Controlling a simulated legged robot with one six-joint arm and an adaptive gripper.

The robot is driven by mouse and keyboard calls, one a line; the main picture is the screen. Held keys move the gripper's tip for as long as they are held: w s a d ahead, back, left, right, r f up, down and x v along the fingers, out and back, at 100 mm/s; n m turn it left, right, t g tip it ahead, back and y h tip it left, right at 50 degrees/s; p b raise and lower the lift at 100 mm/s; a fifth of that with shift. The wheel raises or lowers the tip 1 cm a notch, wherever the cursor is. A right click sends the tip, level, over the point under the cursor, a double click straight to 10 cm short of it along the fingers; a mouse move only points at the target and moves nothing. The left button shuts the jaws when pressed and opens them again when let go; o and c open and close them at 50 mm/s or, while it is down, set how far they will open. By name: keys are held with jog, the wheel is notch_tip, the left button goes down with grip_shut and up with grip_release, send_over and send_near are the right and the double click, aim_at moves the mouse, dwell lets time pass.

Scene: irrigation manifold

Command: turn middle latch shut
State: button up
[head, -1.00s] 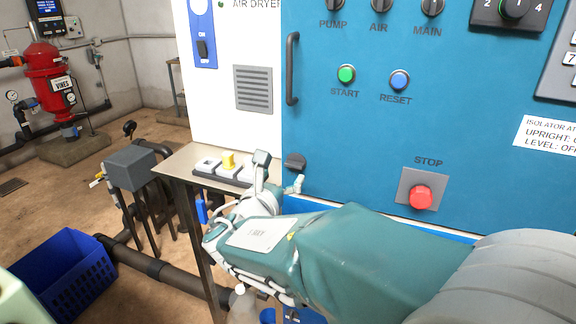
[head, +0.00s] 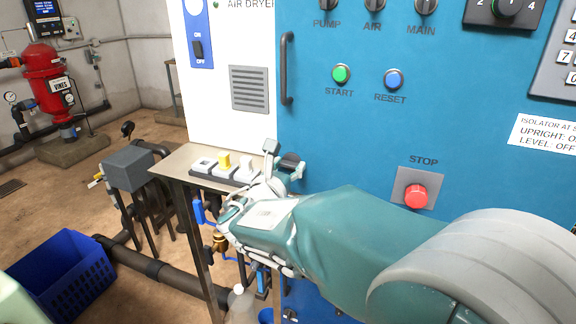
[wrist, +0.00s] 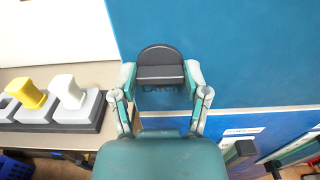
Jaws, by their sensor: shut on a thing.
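A dark latch knob (wrist: 160,57) with a rounded top and a level ridge stands out from the blue cabinet front in the wrist view. The word LATCH shows partly below it. In the head view the knob (head: 290,160) sits at the cabinet's lower left, partly behind my fingers. My gripper (wrist: 160,76) faces the panel and is shut on the knob, one finger on each side. In the head view my gripper (head: 284,163) reaches the knob from the front. I cannot tell from these views whether this is the middle latch.
A small metal table (head: 150,162) left of the knob carries a dark strip of white and yellow blocks (head: 224,161), close to my gripper. A red STOP button (head: 415,196) is on the panel above my arm. A blue crate (head: 62,275) stands on the floor.

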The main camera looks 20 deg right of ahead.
jog(key=shift+r, duration=0.1)
jog(key=m, duration=0.4)
jog(key=shift+m, duration=0.4)
jog(key=m, duration=0.4)
jog(key=shift+d+m, duration=0.1)
jog(key=shift+m, duration=0.2)
jog(key=m, duration=0.4)
jog(key=shift+f+m, duration=0.2)
jog(key=shift+m, duration=2)
jog(key=shift+f, duration=0.1)
jog(key=o, duration=1.2)
jog(key=shift+d, duration=0.15)
jog(key=shift+c, duration=0.2)
